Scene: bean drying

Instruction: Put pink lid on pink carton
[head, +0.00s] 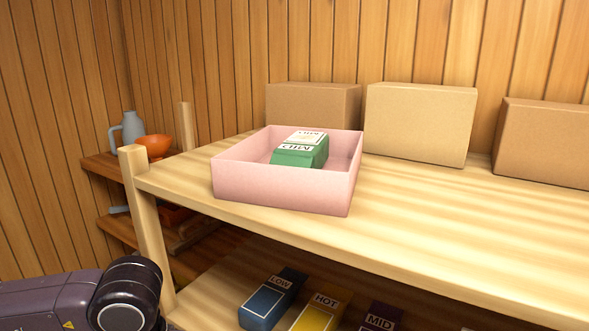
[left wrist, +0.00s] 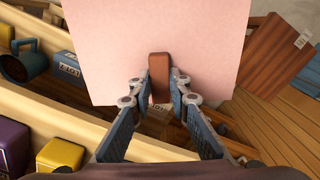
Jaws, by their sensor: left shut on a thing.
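The pink carton (head: 281,188) stands open on the top shelf in the head view. A green packet (head: 299,155) with a white label lies inside it, with another white-faced packet (head: 305,137) behind. The pink lid (left wrist: 112,35) fills the upper middle of the left wrist view, with a brown handle (left wrist: 159,66) on it. My left gripper (left wrist: 160,85) is shut on that handle, one finger on each side. The lid and left gripper do not show in the head view; only part of my left arm does, at lower left. My right gripper is not in view.
Several cardboard boxes (head: 420,125) stand along the back of the top shelf (head: 440,210). Blue (head: 262,304), yellow (head: 313,318) and purple packets stand on the lower shelf. A wooden post (head: 145,215) rises at the shelf's left corner. The top shelf right of the carton is clear.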

